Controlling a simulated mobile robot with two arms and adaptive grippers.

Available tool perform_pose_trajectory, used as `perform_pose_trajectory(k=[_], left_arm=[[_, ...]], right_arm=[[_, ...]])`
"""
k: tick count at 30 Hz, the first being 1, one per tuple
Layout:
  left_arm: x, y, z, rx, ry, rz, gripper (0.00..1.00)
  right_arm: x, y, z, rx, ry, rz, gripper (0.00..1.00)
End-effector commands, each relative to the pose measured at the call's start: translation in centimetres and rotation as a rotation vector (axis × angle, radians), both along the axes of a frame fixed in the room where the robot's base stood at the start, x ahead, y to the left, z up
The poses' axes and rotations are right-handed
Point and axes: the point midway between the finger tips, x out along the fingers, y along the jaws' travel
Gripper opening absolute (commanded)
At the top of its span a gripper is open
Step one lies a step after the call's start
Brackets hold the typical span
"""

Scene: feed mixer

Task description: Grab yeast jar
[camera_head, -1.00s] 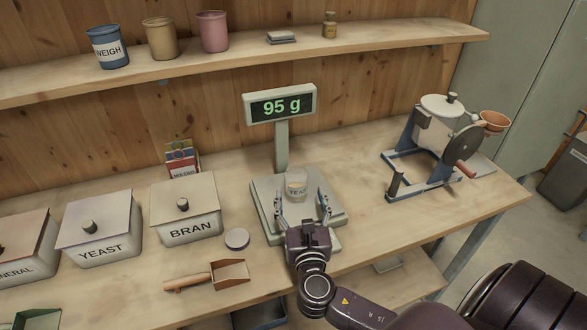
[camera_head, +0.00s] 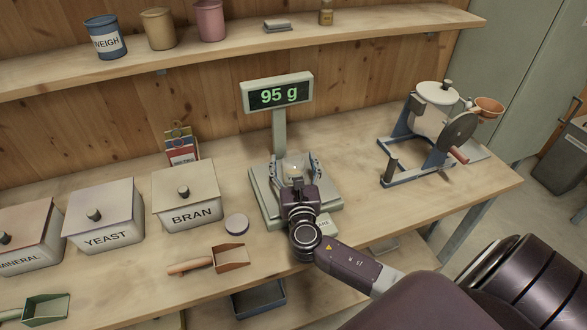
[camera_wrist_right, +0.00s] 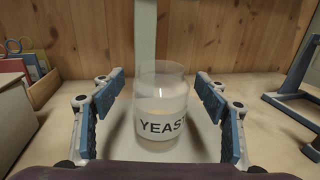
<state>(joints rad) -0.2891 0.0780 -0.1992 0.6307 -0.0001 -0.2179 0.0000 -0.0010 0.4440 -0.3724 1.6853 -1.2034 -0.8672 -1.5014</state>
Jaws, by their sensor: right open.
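The yeast jar (camera_head: 293,166) is a small clear glass jar standing upright on the scale plate (camera_head: 262,190). In the right wrist view the jar (camera_wrist_right: 162,105) shows its white YEAST label and pale contents low inside. My right gripper (camera_head: 295,165) is open, with one finger on each side of the jar. In the right wrist view a gap shows between the jar and each finger pad of the right gripper (camera_wrist_right: 160,92). The front of the jar is partly hidden by my gripper in the head view. My left gripper is not in view.
A hand-cranked mixer (camera_head: 432,130) stands to the right. A shelf (camera_head: 215,58) runs above the bench.

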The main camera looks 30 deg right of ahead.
Motion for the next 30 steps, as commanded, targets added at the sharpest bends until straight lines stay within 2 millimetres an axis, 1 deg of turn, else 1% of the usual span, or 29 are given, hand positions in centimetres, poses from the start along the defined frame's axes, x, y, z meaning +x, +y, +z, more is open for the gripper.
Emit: perform_pose_trajectory(k=[1,2,9,13,20,23,26,30], left_arm=[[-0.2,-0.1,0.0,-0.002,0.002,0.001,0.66],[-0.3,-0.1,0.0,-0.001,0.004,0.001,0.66],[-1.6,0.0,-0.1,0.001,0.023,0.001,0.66],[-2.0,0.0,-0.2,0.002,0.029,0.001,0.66],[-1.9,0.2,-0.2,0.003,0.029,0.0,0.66],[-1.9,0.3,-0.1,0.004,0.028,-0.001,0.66],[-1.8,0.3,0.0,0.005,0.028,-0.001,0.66],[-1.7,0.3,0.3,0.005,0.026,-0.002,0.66]], right_arm=[[0.0,0.0,0.0,0.0,0.0,0.0,0.65],[0.0,0.0,0.0,0.0,0.0,0.0,0.61],[0.0,0.0,0.0,0.0,0.0,-0.001,0.35],[0.0,0.0,0.0,0.0,0.0,-0.001,0.21],[0.0,0.0,0.1,0.0,-0.001,-0.001,0.21],[0.0,0.0,0.5,-0.001,-0.002,-0.001,0.21],[0.0,0.0,1.3,0.001,-0.003,-0.001,0.21],[0.0,0.0,3.6,0.001,-0.005,-0.001,0.21]])
